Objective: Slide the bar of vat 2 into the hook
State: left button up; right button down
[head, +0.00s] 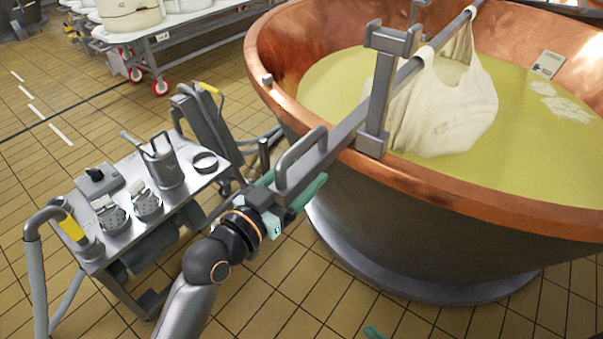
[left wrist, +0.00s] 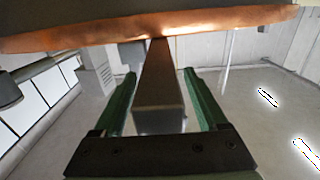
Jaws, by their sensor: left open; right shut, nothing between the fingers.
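The copper vat (head: 430,188) holds yellowish liquid. A grey bar (head: 333,136) with a loop handle (head: 301,160) slants up right from outside the rim over the vat; a pale cloth (head: 455,105) hangs from it in the liquid. A grey upright hook bracket (head: 378,95) stands at the near rim where the bar crosses; whether the bar sits inside it cannot be told. My left gripper (head: 293,190) is open at the bar's near end. In the left wrist view the bar (left wrist: 159,105) lies between its green fingers (left wrist: 160,85), with gaps on both sides. Only a green tip of my right gripper (head: 374,332) shows, at the bottom edge.
A metal cart (head: 125,225) with a jug (head: 163,165), small baskets and a hose stands left of my left arm. A white table on red wheels (head: 190,30) stands behind.

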pick_arm(q)
jog(key=shift+w+d, duration=0.2)
jog(key=shift+w, duration=0.1)
jog(key=shift+c, duration=0.3)
grip_shut()
dwell(1.0)
